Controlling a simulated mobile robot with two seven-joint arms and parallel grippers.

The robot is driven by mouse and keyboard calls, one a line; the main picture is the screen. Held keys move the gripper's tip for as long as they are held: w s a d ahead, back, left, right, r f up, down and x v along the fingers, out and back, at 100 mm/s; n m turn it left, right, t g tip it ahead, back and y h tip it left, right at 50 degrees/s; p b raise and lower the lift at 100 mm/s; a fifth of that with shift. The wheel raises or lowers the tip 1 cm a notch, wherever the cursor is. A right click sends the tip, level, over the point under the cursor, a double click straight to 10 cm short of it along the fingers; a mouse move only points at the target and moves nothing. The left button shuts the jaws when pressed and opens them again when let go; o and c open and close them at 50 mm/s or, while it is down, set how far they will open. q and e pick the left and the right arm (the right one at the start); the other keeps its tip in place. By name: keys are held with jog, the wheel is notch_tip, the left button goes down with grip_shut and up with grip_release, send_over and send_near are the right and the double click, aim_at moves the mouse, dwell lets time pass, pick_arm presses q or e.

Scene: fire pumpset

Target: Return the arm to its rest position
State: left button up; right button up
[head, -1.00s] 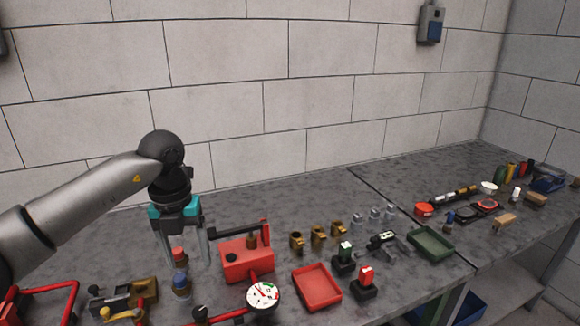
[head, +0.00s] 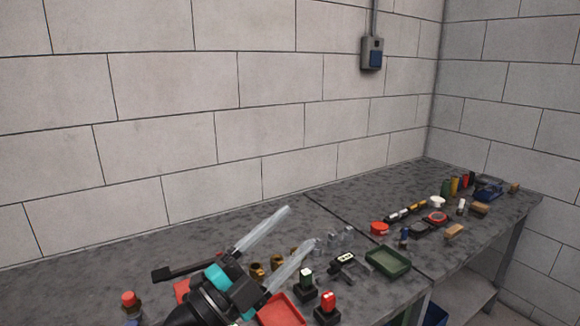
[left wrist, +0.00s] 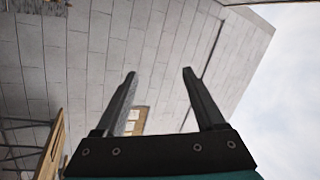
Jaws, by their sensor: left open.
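My left gripper (head: 277,250) is raised in front of the bench at the lower middle of the head view. Its two long pale fingers are spread apart and point up and to the right, with nothing between them. It partly covers the red pump box (head: 181,290) and the brass fittings (head: 257,270) behind it. In the left wrist view the open fingers (left wrist: 158,75) show dark and empty against the block wall. My right gripper is not in view.
The grey bench (head: 120,262) runs along the block wall. A red tray (head: 282,311), a green tray (head: 388,261) and red and green switches (head: 327,306) stand near the gripper. Several small parts lie farther right. A wall box (head: 372,54) hangs above.

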pick_arm(q)
jog(key=s+a+f+n+y, duration=0.3)
jog(key=a+f+n+y, duration=1.2)
jog(key=f+n+y, duration=0.3)
jog(key=s+f+n+g+h, duration=0.1)
jog(key=s+f+g, duration=0.55)
jog(key=s, duration=0.45)
jog(key=s+f+n+g+h, duration=0.1)
jog(key=s+f+n+g, duration=0.1)
jog(key=s+f+g, duration=0.6)
jog(key=s+f+t+b, duration=0.2)
jog(key=s+f+b, duration=0.15)
jog(key=f, duration=2.05)
jog(key=s+a+f+g+b, duration=0.1)
jog(key=s+a+f+b, duration=0.1)
jog(key=s+f, duration=1.3)
jog(key=shift+s+a+f+m, duration=0.3)
jog(key=shift+s+a+f, duration=0.1)
jog(key=shift+a, duration=0.3)
